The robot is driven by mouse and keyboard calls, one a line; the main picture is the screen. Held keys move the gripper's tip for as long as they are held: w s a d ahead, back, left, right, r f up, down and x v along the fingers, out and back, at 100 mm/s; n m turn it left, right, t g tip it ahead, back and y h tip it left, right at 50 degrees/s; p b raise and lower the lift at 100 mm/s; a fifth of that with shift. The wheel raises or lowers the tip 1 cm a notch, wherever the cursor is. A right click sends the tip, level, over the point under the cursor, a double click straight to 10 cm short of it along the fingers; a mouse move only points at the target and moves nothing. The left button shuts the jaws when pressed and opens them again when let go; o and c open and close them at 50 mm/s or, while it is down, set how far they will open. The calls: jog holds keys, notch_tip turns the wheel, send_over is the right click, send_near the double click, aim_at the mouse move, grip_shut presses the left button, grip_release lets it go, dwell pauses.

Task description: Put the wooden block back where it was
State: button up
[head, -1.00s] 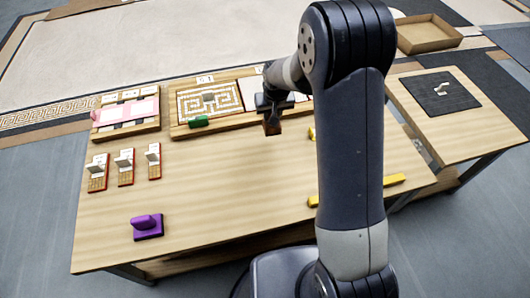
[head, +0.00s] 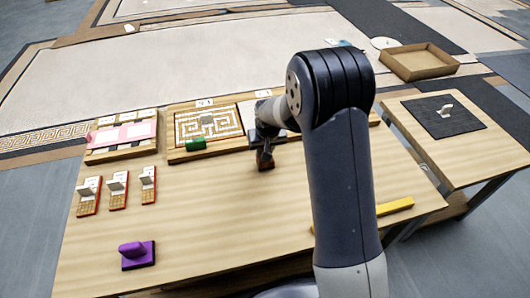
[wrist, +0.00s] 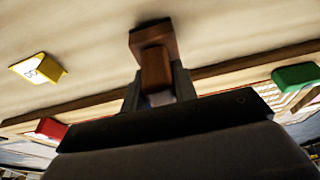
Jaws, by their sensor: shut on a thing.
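The wooden block (head: 265,163) is brown, with a wider base and a narrower upright handle. My gripper (head: 264,149) is shut on it, just in front of the maze panel (head: 180,158). In the wrist view the block (wrist: 153,40) sits between the two fingers of my gripper (wrist: 157,88), its base pointing away from them. The block is at or just above the bare wooden table (head: 210,235); I cannot tell whether it touches. My arm hides part of the panel behind it.
A green block (head: 196,144) sits at the maze panel's front edge. A pink panel (head: 122,134), several red-edged card holders (head: 118,190) and a purple stamp-like block (head: 138,254) are at the left. A yellow bar (head: 395,206) lies right of my arm. The middle of the table is clear.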

jog(key=shift+f, duration=0.45)
jog(key=shift+f, duration=0.2)
jog(key=o, duration=1)
jog(key=shift+r, duration=0.1)
jog(key=p+v, duration=0.2)
jog(key=v, duration=1)
jog(key=shift+r, duration=0.15)
